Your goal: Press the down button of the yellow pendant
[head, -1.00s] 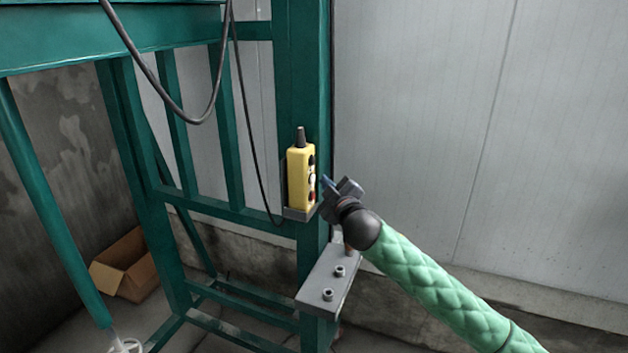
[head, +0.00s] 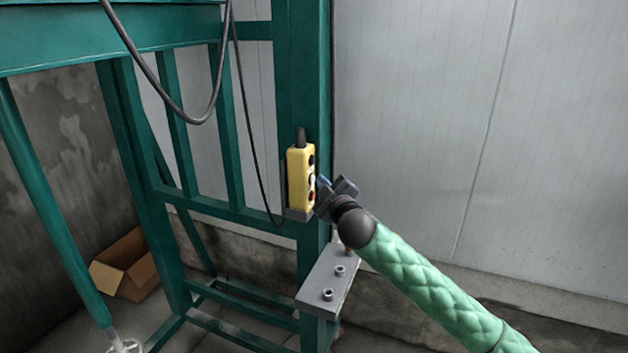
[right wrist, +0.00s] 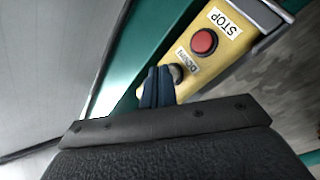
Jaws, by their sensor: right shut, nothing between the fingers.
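The yellow pendant (head: 298,182) stands upright in a grey holder on a green post, with its buttons facing right. In the right wrist view the pendant (right wrist: 222,60) shows a red button (right wrist: 203,42) beside a STOP label. A DOWN label (right wrist: 187,60) lies beside a pale round button (right wrist: 176,73), partly hidden by my fingers. My right gripper (head: 321,183) is shut and empty, its tips at the pendant's button side. In the wrist view my fingertips (right wrist: 159,70) overlap the edge of the pale button; I cannot tell whether they touch it. My left gripper is out of view.
The green steel frame (head: 225,212) fills the left and middle. A grey bolted plate (head: 328,280) juts out below my right gripper. A black cable (head: 243,110) hangs left of the pendant. A cardboard box (head: 127,265) lies at lower left. The right side is open before a pale wall.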

